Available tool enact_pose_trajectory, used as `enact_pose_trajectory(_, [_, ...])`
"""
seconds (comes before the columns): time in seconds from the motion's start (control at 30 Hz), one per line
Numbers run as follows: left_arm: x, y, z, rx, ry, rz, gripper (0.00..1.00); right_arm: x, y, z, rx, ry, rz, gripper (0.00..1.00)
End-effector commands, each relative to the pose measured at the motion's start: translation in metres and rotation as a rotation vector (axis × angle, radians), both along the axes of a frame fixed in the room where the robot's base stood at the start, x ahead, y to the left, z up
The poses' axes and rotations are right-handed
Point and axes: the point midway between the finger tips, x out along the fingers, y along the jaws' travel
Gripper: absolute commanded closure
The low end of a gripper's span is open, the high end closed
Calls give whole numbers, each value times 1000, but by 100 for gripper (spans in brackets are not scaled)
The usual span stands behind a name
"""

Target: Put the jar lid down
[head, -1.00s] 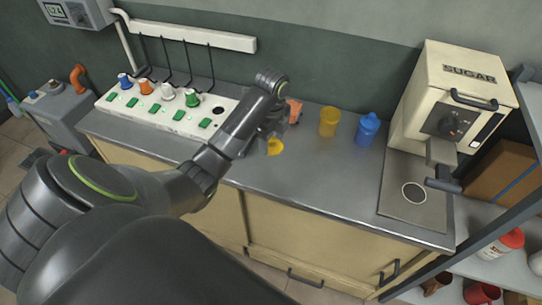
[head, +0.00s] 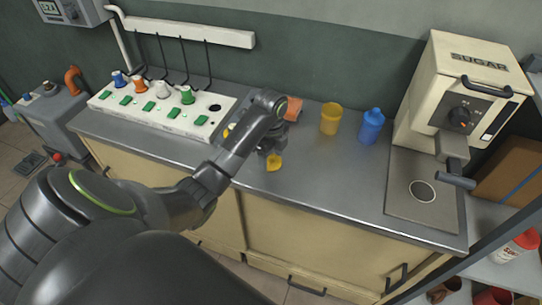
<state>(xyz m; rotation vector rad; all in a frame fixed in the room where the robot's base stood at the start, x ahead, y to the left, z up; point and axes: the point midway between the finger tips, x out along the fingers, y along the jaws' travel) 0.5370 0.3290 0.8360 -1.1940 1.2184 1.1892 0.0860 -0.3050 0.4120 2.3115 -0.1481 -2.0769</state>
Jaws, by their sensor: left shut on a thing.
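My left gripper (head: 270,151) is shut on the yellow jar lid (head: 274,163), over the metal counter (head: 330,180). The lid's lower part shows below the fingers and looks tilted. I cannot tell whether it touches the counter. An open yellow jar (head: 331,120) stands upright on the counter, to the right of and behind the lid. My right gripper is not in view.
A blue bottle (head: 371,127) stands right of the jar, and an orange object (head: 293,108) lies behind my gripper. A white socket panel (head: 165,111) is at left, the sugar machine (head: 460,90) at right. The counter's front middle is clear.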

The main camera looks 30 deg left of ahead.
Motion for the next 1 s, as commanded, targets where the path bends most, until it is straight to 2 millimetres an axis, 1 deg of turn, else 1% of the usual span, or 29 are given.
enact_pose_trajectory(0.17, [0,0,-2,0,0,0,62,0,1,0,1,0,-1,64])
enact_pose_trajectory(0.2, [0,0,-3,0,0,0,39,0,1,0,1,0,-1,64])
enact_pose_trajectory(0.37, [0,0,-3,0,0,0,18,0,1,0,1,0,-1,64])
enact_pose_trajectory(0.63, [0,0,-2,0,0,0,18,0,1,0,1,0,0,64])
enact_pose_trajectory(0.77, [0,0,2,1,-1,0,18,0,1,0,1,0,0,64])
enact_pose_trajectory(0.87, [1,0,11,1,-2,0,18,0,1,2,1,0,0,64])
enact_pose_trajectory(1.0, [1,1,34,2,-5,-2,18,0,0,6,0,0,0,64])
